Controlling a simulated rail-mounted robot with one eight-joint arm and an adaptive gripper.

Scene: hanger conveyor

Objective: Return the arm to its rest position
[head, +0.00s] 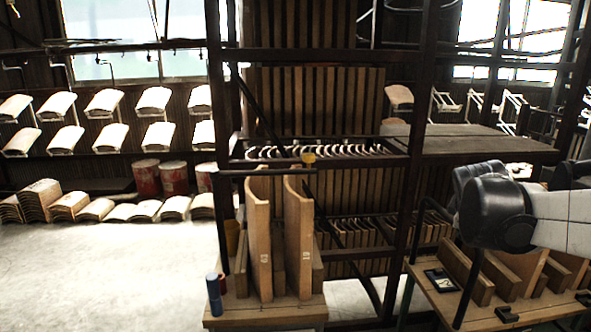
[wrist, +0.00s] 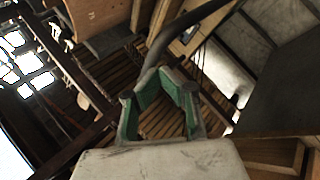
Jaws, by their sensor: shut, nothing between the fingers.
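My arm (head: 505,212) reaches in from the right edge of the head view, in front of the rack and above a low cart. Its gripper end cannot be made out there. In the wrist view my gripper (wrist: 160,88), with green-lined fingers, is shut and holds nothing. A dark curved bar (wrist: 178,32) passes close beyond its fingertips; I cannot tell if they touch.
A low cart (head: 505,316) with wooden panels is under my arm. A wooden cart (head: 262,313) with two tall curved boards (head: 258,235) stands at centre. A dark metal rack (head: 415,150) rises behind. Bare floor (head: 100,280) lies at left.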

